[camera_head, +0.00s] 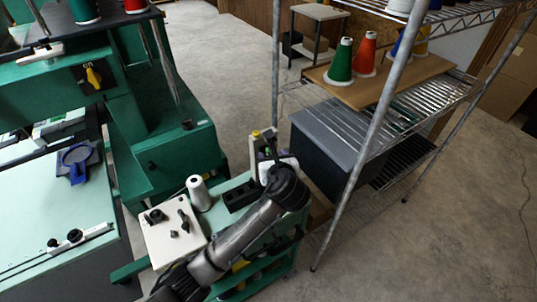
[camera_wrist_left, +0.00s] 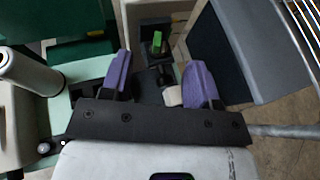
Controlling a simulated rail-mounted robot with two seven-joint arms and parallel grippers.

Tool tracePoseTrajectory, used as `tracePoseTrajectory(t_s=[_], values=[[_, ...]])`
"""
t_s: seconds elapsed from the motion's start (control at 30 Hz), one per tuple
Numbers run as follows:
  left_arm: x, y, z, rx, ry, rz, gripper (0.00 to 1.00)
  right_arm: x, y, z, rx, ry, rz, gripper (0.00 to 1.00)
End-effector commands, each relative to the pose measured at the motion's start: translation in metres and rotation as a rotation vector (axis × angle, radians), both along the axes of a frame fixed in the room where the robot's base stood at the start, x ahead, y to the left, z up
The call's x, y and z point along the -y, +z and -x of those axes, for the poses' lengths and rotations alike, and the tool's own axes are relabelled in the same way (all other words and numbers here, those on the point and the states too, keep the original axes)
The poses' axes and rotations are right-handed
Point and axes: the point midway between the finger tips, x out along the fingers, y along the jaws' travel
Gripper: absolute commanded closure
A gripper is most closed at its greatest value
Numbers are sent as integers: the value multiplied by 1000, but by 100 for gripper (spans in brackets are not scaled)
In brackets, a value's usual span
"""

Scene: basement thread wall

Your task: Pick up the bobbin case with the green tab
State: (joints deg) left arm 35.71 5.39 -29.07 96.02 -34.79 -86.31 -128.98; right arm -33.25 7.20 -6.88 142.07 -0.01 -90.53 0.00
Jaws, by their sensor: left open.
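A small dark bobbin case with an upright green tab (camera_wrist_left: 157,42) stands in a dark holder beyond my left gripper in the left wrist view. My left gripper (camera_wrist_left: 160,78) has two purple fingers spread apart. The green tab lies ahead of the gap between them, apart from both fingertips. Nothing is held. In the head view my left gripper (camera_head: 268,155) is over the far end of the green cart, and my wrist hides much of it. I cannot make out the bobbin case clearly there. My right gripper is not in view.
A white thread cone (camera_head: 198,192) and a pale tray (camera_head: 172,236) with several black parts stand on the cart. A grey bin (camera_head: 325,145) and a wire shelf (camera_head: 425,100) are close on the right. A green machine (camera_head: 165,145) stands left. A small white piece (camera_wrist_left: 173,96) shows between my fingers.

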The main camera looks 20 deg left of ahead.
Motion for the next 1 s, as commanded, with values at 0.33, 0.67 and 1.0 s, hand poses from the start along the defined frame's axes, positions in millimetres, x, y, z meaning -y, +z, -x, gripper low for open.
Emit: tracePoseTrajectory(t_s=[0.33,0.67,1.0], values=[[-19,-18,-32,0,1,-2,45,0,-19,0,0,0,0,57],[-22,-19,-37,0,0,0,45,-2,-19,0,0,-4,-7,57],[-22,-19,-36,0,0,0,75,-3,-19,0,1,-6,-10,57]])
